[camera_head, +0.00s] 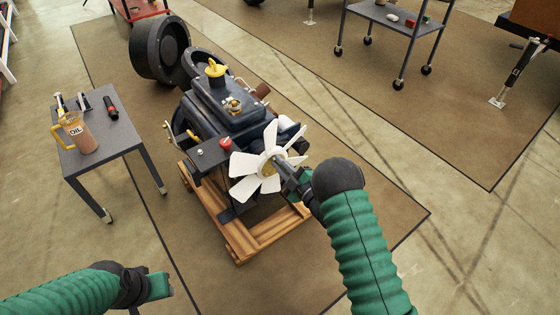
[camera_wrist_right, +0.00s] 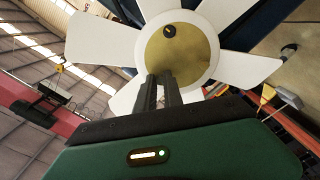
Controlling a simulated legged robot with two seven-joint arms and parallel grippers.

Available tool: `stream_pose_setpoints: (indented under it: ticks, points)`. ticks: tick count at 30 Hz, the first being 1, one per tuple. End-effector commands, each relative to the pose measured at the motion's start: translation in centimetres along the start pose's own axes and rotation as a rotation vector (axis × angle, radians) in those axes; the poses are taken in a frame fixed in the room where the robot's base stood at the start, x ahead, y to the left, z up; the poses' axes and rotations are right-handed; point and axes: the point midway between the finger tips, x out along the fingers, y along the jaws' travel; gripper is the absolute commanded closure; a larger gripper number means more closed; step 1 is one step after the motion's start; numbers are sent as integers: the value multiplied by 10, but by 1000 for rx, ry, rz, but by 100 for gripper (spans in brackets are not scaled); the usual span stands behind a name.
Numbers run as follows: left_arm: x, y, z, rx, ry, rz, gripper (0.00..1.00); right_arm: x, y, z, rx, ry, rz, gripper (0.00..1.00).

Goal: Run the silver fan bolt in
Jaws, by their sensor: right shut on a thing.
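The white fan (camera_head: 262,165) is mounted on the front of the dark engine (camera_head: 217,108). Its brass hub (camera_wrist_right: 180,58) fills the middle of the right wrist view, with one small dark round spot in its upper part. My right gripper (camera_head: 283,170) is at the hub. In the wrist view its two dark fingers (camera_wrist_right: 157,88) are close together against the lower part of the hub.
The engine sits on a wooden pallet (camera_head: 242,245) on a brown mat. A grey side table (camera_head: 125,135) at the left holds an oil jug (camera_head: 78,132) and small tools. A wheeled cart (camera_head: 385,20) stands at the back right. The floor right of the engine is clear.

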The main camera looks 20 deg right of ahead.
Motion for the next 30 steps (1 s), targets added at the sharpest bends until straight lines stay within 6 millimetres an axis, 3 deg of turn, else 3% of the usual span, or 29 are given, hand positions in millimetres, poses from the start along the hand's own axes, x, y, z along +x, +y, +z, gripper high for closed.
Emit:
stream_pose_setpoints:
  ticks: [30]
  points:
    - [-46,0,-11,0,0,0,64,-4,-8,2,970,-19,-7,100]
